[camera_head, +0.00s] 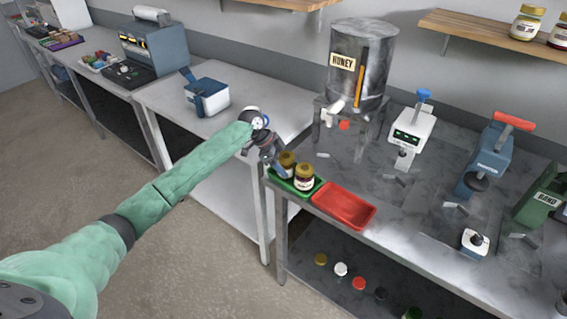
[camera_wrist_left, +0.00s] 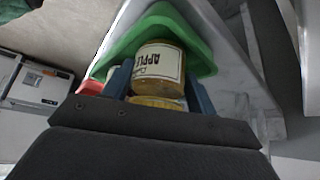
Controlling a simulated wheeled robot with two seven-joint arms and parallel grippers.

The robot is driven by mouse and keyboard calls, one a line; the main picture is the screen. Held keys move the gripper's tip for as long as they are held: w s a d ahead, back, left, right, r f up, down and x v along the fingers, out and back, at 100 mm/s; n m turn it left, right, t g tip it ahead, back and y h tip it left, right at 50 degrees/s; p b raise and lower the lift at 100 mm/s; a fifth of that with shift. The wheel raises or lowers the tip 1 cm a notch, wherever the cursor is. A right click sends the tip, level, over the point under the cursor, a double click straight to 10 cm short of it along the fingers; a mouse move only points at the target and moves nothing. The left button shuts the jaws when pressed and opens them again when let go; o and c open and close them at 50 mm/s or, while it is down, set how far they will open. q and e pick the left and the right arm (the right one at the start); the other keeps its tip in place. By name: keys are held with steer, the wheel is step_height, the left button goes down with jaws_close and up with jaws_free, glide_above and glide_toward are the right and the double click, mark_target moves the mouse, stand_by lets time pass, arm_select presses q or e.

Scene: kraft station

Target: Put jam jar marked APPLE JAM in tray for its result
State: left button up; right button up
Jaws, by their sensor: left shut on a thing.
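The jam jar (camera_wrist_left: 158,60) has a gold lid and a pale label reading APPLE in the left wrist view. In the head view it appears to be the rear jar (camera_head: 287,160), partly hidden by the gripper. My left gripper (camera_head: 274,162) is shut on it; its fingers (camera_wrist_left: 160,78) lie on both sides of the jar. The jar is at the green tray (camera_head: 284,184), which also shows in the left wrist view (camera_wrist_left: 204,62); I cannot tell whether it touches the tray floor. A second gold-lidded jar (camera_head: 304,179) stands in the green tray. My right gripper is not in view.
An empty red tray (camera_head: 343,206) lies right of the green tray. A HONEY tank (camera_head: 361,65) stands behind. A scale (camera_head: 411,132) and presses (camera_head: 485,160) are farther right. A blue box (camera_head: 207,97) sits on the pale table to the left.

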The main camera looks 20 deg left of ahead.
arm_select(q)
steer(key=shift+a+f, duration=0.1)
steer(key=shift+f, duration=0.05)
steer(key=o, duration=1.1)
steer(key=shift+c, duration=0.2)
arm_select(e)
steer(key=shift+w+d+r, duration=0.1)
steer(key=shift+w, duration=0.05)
arm_select(q)
steer(key=shift+r, duration=0.2)
steer(key=shift+a+r, duration=0.15)
steer(key=b+v, duration=0.4)
steer(key=v, duration=0.7)
steer(key=shift+r, duration=0.25)
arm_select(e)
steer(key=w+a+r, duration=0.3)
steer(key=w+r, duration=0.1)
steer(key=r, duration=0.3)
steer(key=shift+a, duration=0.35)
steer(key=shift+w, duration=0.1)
